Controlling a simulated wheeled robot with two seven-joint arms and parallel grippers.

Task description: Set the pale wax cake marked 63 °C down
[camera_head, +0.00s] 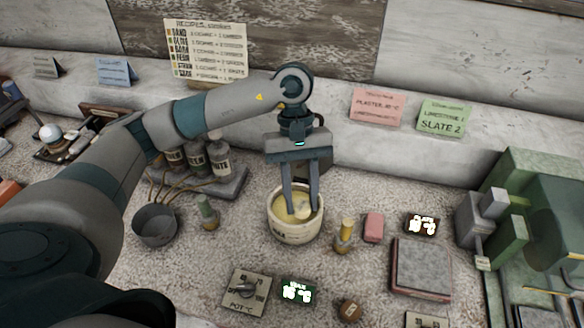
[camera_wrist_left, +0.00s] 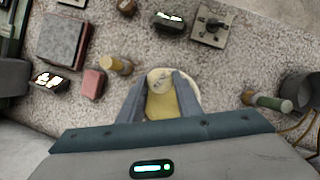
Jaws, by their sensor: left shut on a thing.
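My left gripper (camera_head: 301,205) reaches straight down over a cream pot (camera_head: 296,234) holding yellow wax. Its two fingers are shut on the pale wax cake (camera_head: 304,212), which shows as a small pale shape at the fingertips, inside the pot's rim outline. The 63 °C marking is too small to read. I cannot tell whether the cake touches the wax. My right gripper is not in view.
A yellow-topped stub (camera_head: 344,235), a pink block (camera_head: 373,228) and a square slab (camera_head: 421,267) stand right of the pot. A dial plate (camera_head: 245,291) and lit display (camera_head: 297,292) lie in front. A grey bowl (camera_head: 155,225) and bottles (camera_head: 218,157) are left. Green machinery (camera_head: 540,220) fills the right.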

